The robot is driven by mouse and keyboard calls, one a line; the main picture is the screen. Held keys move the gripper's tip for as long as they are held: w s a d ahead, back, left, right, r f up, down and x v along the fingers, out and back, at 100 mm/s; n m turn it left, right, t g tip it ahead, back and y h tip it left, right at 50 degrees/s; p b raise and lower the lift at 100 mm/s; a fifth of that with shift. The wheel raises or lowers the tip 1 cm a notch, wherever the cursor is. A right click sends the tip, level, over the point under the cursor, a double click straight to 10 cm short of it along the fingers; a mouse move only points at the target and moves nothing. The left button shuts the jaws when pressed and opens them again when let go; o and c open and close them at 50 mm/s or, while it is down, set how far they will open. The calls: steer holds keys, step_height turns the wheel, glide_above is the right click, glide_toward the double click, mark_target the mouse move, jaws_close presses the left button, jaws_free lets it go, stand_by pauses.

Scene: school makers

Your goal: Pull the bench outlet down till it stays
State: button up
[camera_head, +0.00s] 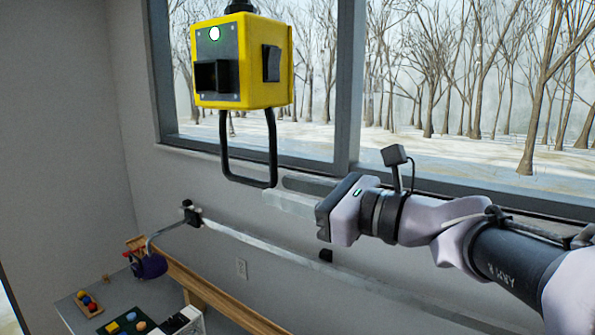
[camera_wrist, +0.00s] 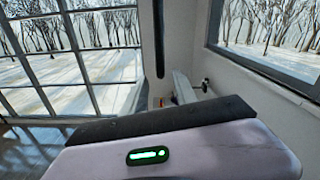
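The bench outlet is a yellow box (camera_head: 266,92) with a black socket face, hanging from above in front of the window. A black U-shaped handle (camera_head: 272,150) hangs under it. A dark upright bar (camera_wrist: 158,40) in the wrist view looks like part of this handle. My gripper (camera_head: 274,191) points left, its two fingers apart with a gap between them. The fingertips are close to the handle's lower right corner. I cannot tell whether they touch it or whether the bar lies between them. Nothing is visibly held.
A metal rail (camera_head: 275,247) runs along the wall below my gripper. A grey workbench (camera_head: 78,318) at lower left bears a tray of coloured balls (camera_head: 88,303), blocks and a purple lamp (camera_head: 150,266). Large windows stand behind. The air left of the handle is clear.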

mark_target(235, 178)
steer(key=p+x, duration=0.2)
steer(key=x, duration=0.7)
steer(key=shift+w+a, duration=0.1)
steer(key=shift+w, duration=0.1)
steer(key=shift+s, duration=0.15)
steer(key=shift+c, duration=1.1)
jaws_close()
